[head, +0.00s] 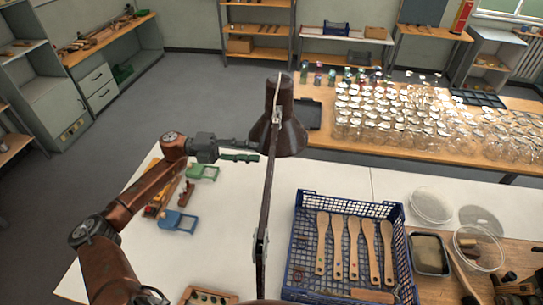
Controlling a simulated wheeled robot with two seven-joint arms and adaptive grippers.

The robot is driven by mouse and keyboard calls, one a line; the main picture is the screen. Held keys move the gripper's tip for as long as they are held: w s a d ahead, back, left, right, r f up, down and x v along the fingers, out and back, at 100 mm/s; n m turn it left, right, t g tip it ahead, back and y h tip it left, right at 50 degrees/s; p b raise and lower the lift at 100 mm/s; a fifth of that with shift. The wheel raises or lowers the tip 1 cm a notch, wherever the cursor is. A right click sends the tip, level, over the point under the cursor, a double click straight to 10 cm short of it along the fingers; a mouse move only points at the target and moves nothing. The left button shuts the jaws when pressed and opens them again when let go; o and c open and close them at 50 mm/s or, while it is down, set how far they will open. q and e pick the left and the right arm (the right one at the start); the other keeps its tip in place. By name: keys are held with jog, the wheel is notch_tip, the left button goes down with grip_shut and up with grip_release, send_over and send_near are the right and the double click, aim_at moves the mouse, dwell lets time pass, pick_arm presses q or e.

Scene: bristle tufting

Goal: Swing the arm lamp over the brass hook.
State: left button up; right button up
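The arm lamp has a dark brown shade (288,135) at the centre of the head view, with a thin jointed arm (265,205) running down to the bottom edge. Its base is out of view. My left gripper (256,150) comes in from the left at the height of the shade. Its two dark fingers are spread and point right, with the tips close to the shade's left rim. I cannot tell whether they touch it. Nothing shows between the fingers. I cannot make out the brass hook. My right gripper is not in view.
A blue crate (300,225) holding several wooden paddles stands right of the lamp arm. Green (203,172) and blue (178,222) tools lie on the white table at left. Clear dishes (431,205) stand at right. A bench behind holds many glass vessels (400,112).

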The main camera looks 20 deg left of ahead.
aim_at(272, 152)
pick_arm(q)
jog(key=shift+p+x, duration=1.2)
jog(key=shift+x, duration=2.3)
jog(key=shift+a, duration=0.1)
jog(key=shift+c, duration=0.4)
grip_shut()
